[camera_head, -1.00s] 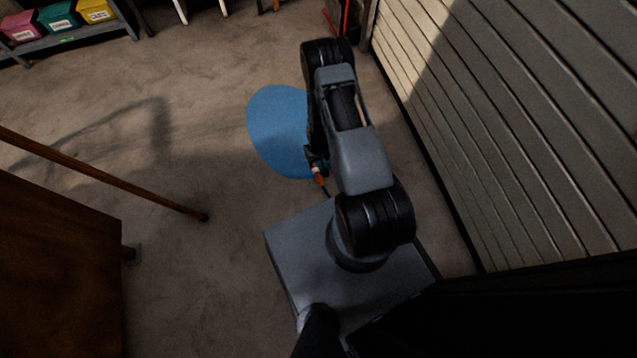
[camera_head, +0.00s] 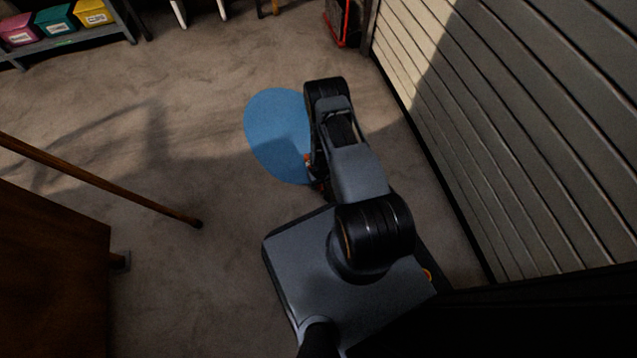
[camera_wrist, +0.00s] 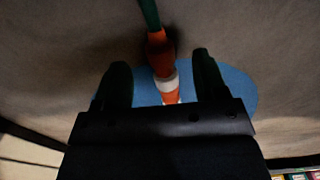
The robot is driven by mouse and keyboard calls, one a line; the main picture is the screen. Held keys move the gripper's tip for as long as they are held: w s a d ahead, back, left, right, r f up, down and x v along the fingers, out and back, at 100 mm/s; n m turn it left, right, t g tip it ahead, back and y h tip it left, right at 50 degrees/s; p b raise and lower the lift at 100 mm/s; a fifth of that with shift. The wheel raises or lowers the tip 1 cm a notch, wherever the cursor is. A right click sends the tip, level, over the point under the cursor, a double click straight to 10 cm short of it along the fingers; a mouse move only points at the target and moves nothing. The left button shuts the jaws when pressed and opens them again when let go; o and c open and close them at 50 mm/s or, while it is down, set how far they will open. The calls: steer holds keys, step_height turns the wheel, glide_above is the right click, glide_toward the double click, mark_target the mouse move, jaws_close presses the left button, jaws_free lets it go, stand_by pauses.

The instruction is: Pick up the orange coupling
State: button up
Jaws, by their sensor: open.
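The orange coupling (camera_wrist: 157,48) shows in the wrist view, with a white band and another orange part below it and a dark green hose running up from its top. My gripper (camera_wrist: 162,68) is open, one dark finger on each side of the coupling's line. The fingers look apart from it; the depth between them is hard to judge. The coupling's lower end is hidden behind the gripper body. In the head view my arm hides most of this spot, and only small orange bits show beside it.
A blue round mat (camera_head: 272,135) lies on the carpet, partly under my arm. A slatted wall or door (camera_head: 530,130) rises close on the right. A wooden cabinet (camera_head: 50,270) and a stick (camera_head: 110,185) are at left. A shelf with bins (camera_head: 60,20) stands at the back.

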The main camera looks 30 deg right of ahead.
mark_target(321, 187)
step_height(321, 187, down, 5)
steer(key=b, duration=0.2)
steer(key=shift+s+r+b, duration=0.1)
steer(key=shift+r+b, duration=0.05)
steer(key=shift+b, duration=0.15)
steer(key=shift+r, duration=0.1)
steer(key=c, duration=1)
